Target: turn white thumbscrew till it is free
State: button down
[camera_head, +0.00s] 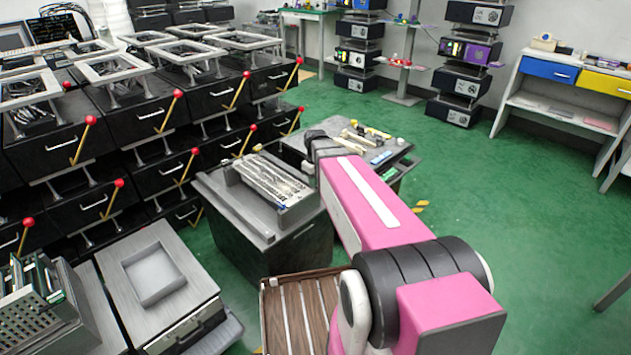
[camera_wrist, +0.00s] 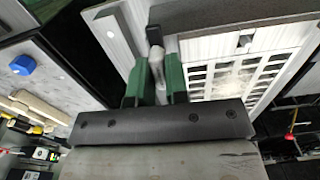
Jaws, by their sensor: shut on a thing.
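In the wrist view, my gripper (camera_wrist: 160,72) has two green fingers shut on a small pale grey-white piece (camera_wrist: 158,66), which looks like the white thumbscrew. The fingers cover much of it, so its shape and thread cannot be told. It sits beside a light metal fixture with a grid of openings (camera_wrist: 240,75). A dark bent piece (camera_wrist: 153,35) stands just beyond the fingertips. In the head view, my pink arm reaches the grey cabinet with the gridded fixture (camera_head: 270,180) on top. My fingers and the thumbscrew cannot be made out there.
A blue knob (camera_wrist: 22,65) is on a pale surface at the left of the wrist view. Behind the cabinet, a second bench (camera_head: 365,145) holds loose tools. Black drawer units with red-knobbed levers (camera_head: 165,110) stand at left. Green floor (camera_head: 530,220) is open at right.

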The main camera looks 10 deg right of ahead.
dwell(0.3)
jog(key=c, duration=1.1)
grip_release()
jog(key=shift+r, duration=0.1)
notch_tip(320, 180, up, 11)
jog(key=shift+f, duration=0.15)
jog(key=s+f+m, duration=0.2)
jog(key=s+f, duration=0.2)
jog(key=s+f+m, duration=0.2)
jog(key=s+f, duration=0.3)
jog(key=s+f+m, duration=0.2)
jog(key=s+f, duration=0.2)
jog(key=s, duration=0.1)
jog(key=shift+s+f, duration=0.1)
jog(key=shift+f, duration=0.3)
